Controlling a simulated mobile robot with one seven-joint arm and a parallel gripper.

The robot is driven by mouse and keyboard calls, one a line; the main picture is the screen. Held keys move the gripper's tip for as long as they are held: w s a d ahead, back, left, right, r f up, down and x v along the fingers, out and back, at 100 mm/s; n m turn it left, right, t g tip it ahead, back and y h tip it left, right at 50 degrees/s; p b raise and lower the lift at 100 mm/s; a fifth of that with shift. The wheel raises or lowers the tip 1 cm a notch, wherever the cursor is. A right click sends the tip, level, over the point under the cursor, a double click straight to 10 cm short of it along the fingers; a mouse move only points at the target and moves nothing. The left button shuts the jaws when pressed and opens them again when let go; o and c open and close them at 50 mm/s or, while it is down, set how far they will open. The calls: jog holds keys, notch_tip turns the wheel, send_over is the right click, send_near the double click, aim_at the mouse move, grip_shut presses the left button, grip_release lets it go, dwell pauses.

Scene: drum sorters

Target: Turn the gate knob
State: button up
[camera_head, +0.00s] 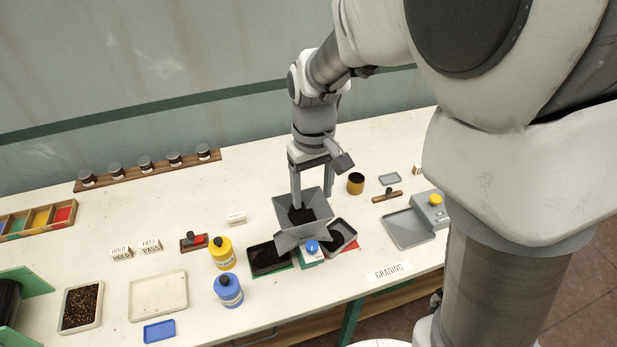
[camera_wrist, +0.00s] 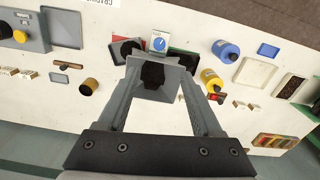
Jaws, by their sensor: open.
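The gate knob (camera_head: 312,246) is a small blue dial with a white pointer mark, on a white plate at the front of a grey hopper (camera_head: 287,222). In the wrist view the knob (camera_wrist: 159,44) shows just beyond the hopper, its mark slanted. The hopper holds dark grains. My gripper (camera_head: 312,200) is open above and behind the knob, fingers pointing down, nothing gripped. In the wrist view my gripper (camera_wrist: 158,72) has its fingers spread, with the hopper seen between them; I cannot tell whether they touch it. The knob is apart from the fingers.
Dark trays stand left (camera_head: 270,262) and right (camera_head: 350,232) of the knob. A yellow bottle (camera_head: 222,254) and a blue bottle (camera_head: 228,291) stand further left. A dark-yellow cup (camera_head: 356,183) is right of the hopper. A grey scale (camera_head: 405,230) sits at the right. Bare table lies behind the hopper.

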aim_at(312, 245)
jog(key=shift+n, duration=0.4)
notch_tip(312, 245, down, 17)
jog(key=shift+f, duration=0.2)
grip_shut()
dwell(0.4)
